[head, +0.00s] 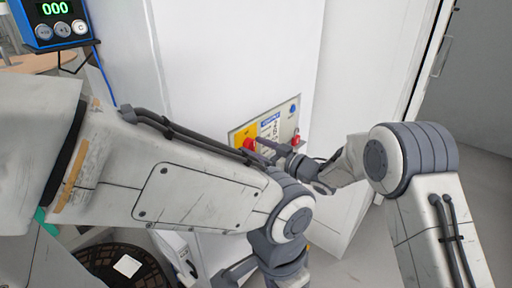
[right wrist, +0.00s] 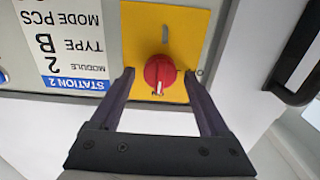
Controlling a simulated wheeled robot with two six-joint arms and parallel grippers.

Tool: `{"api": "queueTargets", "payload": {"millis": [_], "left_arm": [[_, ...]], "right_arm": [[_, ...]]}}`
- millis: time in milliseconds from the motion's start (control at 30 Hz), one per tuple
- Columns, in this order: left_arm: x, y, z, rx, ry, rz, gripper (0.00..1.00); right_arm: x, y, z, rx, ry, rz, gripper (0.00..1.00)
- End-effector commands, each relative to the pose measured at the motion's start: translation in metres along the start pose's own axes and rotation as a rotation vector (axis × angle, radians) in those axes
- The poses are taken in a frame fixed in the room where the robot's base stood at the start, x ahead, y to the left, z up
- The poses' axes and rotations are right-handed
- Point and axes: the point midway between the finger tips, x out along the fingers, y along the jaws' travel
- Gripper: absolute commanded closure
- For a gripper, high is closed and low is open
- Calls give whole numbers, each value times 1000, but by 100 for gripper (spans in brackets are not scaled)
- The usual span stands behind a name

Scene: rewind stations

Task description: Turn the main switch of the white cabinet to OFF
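The main switch is a red rotary knob (right wrist: 159,72) on a yellow plate (right wrist: 150,22), upside down in the right wrist view. A white mark on the knob points to the picture's bottom. In the head view the knob (head: 249,145) sits at the left of a panel (head: 284,124) on the white cabinet (head: 225,60). My right gripper (right wrist: 159,74) is open, its fingertips on either side of the knob with gaps showing. In the head view it (head: 262,147) reaches the panel from the right. My left gripper (head: 262,274) is low in the head view, partly cut off.
A white label (right wrist: 75,40) with a blue STATION 2 strip is beside the yellow plate. A second red control (head: 296,139) and a blue one (head: 292,108) are at the panel's right. A blue counter box (head: 52,20) reads 000. A dark handle (right wrist: 300,65) is near the panel.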

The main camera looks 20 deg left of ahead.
Motion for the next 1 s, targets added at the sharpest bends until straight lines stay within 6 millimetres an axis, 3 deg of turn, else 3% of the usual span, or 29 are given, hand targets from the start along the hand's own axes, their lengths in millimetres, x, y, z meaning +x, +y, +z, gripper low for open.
{"api": "queueTargets", "payload": {"millis": [33, 100, 200, 567, 1000], "left_arm": [[0, 0, 0, 0, 0, 0, 50], [0, 0, 0, 0, 0, 0, 50], [0, 0, 0, 0, 0, 0, 50], [8, -1, 0, 0, 0, 0, 50], [48, -4, 3, 0, 0, 0, 50]], "right_arm": [[0, 0, 0, 0, 0, 0, 42], [0, 0, 0, 0, 0, 0, 68], [0, 0, 0, 0, 0, 0, 100], [0, 0, 1, -60, 1, -1, 100], [0, -2, 5, -407, 2, 0, 100]]}}
